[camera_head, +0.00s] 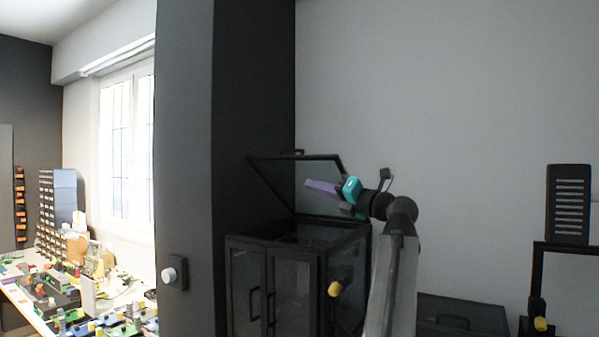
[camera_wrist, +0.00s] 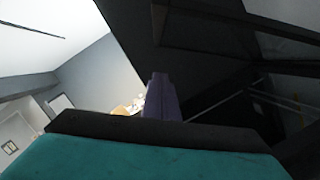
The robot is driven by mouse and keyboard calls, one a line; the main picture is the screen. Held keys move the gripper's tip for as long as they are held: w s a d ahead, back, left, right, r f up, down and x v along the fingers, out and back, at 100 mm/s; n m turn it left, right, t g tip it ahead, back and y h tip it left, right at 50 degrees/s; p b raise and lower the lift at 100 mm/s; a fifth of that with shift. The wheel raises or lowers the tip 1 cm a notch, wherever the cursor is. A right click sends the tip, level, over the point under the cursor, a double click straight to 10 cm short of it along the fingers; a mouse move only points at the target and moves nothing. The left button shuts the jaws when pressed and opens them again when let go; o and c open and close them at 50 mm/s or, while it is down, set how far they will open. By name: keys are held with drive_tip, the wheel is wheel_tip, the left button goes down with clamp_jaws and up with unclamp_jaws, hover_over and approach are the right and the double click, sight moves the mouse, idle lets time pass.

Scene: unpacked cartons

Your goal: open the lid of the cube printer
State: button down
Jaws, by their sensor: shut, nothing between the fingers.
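The cube printer (camera_head: 300,245) is a black-framed box with glass panels and two front door handles, standing right of the dark pillar in the head view. Its lid (camera_head: 262,170) is a black frame with a clear pane, tilted up at a steep angle above the box. My gripper (camera_head: 309,184) has purple fingers, is shut and empty, and is above the box's open top, by the lid's underside. In the wrist view the purple fingers (camera_wrist: 160,82) are together, and the lid's dark frame bars (camera_wrist: 225,18) cross the upper right. Contact with the lid cannot be told.
A dark pillar (camera_head: 185,120) with a white knob stands close on the left. A second, lower black box (camera_head: 462,315) stands to the right, with a black-framed unit (camera_head: 568,280) at the far right. A cluttered workbench (camera_head: 22,311) lies by the window.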

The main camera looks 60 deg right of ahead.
sight(294, 168)
drive_tip(key=shift+w, duration=0.15)
drive_tip(key=shift+w+d+r+p, duration=0.65)
drive_tip(key=shift+w+r, duration=0.2)
drive_tip(key=shift+w, duration=0.7)
drive_tip(key=shift+w+d+r+p, duration=0.55)
drive_tip(key=shift+w+d+r, duration=0.25)
drive_tip(key=shift+w, duration=0.8)
drive_tip(key=shift+w+d+r+p, duration=0.6)
drive_tip(key=shift+w+r, duration=0.3)
drive_tip(key=shift+w, duration=0.65)
